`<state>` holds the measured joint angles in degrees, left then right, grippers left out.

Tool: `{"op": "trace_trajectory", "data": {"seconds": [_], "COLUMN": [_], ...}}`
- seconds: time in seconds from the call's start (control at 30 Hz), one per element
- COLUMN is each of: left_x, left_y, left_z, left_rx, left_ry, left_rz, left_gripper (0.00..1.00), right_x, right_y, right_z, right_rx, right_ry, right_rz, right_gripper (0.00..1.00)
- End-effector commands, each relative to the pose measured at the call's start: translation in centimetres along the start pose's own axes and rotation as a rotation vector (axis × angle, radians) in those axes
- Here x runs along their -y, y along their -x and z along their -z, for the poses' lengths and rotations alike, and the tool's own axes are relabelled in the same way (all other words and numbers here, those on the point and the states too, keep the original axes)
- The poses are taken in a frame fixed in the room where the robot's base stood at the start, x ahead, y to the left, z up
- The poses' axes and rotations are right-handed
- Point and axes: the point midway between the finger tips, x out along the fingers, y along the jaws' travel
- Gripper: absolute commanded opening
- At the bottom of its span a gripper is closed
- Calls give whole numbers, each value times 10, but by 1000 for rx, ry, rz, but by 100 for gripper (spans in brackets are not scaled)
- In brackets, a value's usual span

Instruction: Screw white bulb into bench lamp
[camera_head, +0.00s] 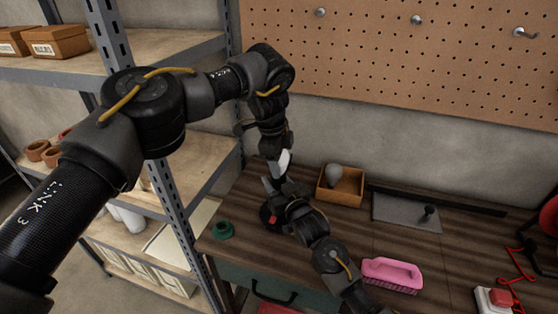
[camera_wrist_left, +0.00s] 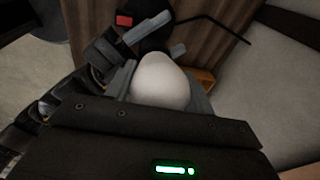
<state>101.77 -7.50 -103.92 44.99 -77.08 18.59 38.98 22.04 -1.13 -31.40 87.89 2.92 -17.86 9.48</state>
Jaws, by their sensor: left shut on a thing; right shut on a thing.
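The white bulb (camera_head: 284,160) is in my left gripper (camera_head: 281,154), which points down above the left part of the bench. In the left wrist view the bulb (camera_wrist_left: 161,82) sits between the grey fingers, its rounded glass toward the camera. The bench lamp (camera_head: 267,214) has a black base with a red switch (camera_wrist_left: 124,19). My right gripper (camera_head: 274,189) reaches in from the front and is shut on the lamp's dark upper part, just below the bulb. The bulb's base and the lamp's socket are hidden, so I cannot tell whether they touch.
A wooden box (camera_head: 350,196) holding a grey bulb (camera_head: 333,173) stands behind. A green ring (camera_head: 222,229) lies left of the lamp. A pink brush (camera_head: 392,273) and grey plate (camera_head: 405,211) lie right. A metal shelf post (camera_head: 176,200) stands close left.

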Motion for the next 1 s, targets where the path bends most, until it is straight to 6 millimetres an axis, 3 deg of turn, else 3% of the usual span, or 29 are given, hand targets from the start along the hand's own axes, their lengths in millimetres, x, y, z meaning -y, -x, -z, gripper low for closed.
{"op": "trace_trajectory", "data": {"seconds": [0.03, 0.3, 0.43, 0.57, 0.6, 0.73, 1.0], "left_x": [-3, -4, -5, -5, -5, -4, -3], "left_y": [-2, -3, -3, -4, -4, -3, -2], "left_z": [5, 5, 6, 8, 8, 7, 5], "left_rx": [-21, -103, -138, -145, -146, -143, -139], "left_ry": [-115, -764, -996, -980, -979, -977, -972], "left_rz": [-20, -83, -102, -97, -97, -96, -93], "left_gripper": [26, 26, 26, 26, 56, 73, 75], "right_x": [1, 1, 1, 1, 1, 1, 1], "right_y": [0, 0, 0, 0, 0, 0, 0], "right_z": [-7, -7, -7, -7, -7, -7, -7], "right_rx": [16, 15, 16, 16, 15, 15, 14], "right_ry": [2, 2, 1, 1, 1, 2, 1], "right_rz": [2, 2, 2, 2, 2, 2, 2], "right_gripper": [0, 0, 0, 0, 0, 0, 0]}}
